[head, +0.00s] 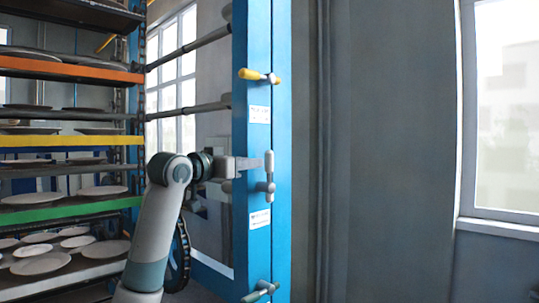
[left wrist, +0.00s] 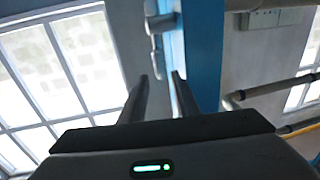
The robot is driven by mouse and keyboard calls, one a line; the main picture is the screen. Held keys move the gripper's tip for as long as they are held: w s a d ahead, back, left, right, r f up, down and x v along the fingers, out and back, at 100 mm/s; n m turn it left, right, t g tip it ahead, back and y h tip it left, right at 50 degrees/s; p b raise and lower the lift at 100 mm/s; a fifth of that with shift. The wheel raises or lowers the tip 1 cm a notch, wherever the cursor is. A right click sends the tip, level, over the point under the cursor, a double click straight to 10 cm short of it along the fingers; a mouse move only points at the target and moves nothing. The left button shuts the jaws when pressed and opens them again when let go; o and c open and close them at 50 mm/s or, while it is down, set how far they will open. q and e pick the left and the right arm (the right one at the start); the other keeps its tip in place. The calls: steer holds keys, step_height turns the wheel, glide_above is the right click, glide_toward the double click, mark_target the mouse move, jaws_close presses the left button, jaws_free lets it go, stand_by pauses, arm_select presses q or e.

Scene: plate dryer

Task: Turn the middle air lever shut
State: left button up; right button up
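The middle air lever (head: 269,165) is grey and sits on the blue post in the head view, its long arm upright. My left gripper (head: 252,163) comes in from the left, its fingers level with the lever's upper part and close to it. Whether they touch cannot be told from the head view. A grey lever (left wrist: 157,22) on the blue post shows beyond the fingertips there. My right gripper is in neither view.
A yellow-handled lever (head: 249,75) is above and a grey-green lever (head: 261,291) below on the blue post (head: 281,120). White labels (head: 260,114) sit between the levers. A rack of plates (head: 70,215) stands at the left. A grey wall and window are at the right.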

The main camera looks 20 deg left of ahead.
mark_target(267, 160)
arm_select(q)
steer(key=w+p, duration=0.1)
steer(key=w, duration=0.2)
steer(key=w+d+p, duration=0.1)
steer(key=w+p, duration=0.2)
steer(key=w, duration=0.2)
steer(key=shift+w+d+r, duration=0.2)
steer(key=shift+w+d, duration=0.1)
steer(key=shift+d, duration=0.05)
steer(key=shift+w+d+f+p, duration=0.1)
steer(key=shift+w+p, duration=0.2)
steer(key=shift+w, duration=0.15)
steer(key=shift+w+d+f+p, duration=0.1)
steer(key=shift+w+p, duration=0.2)
steer(key=shift+w, duration=0.1)
steer(key=shift+c, duration=0.3)
jaws_close()
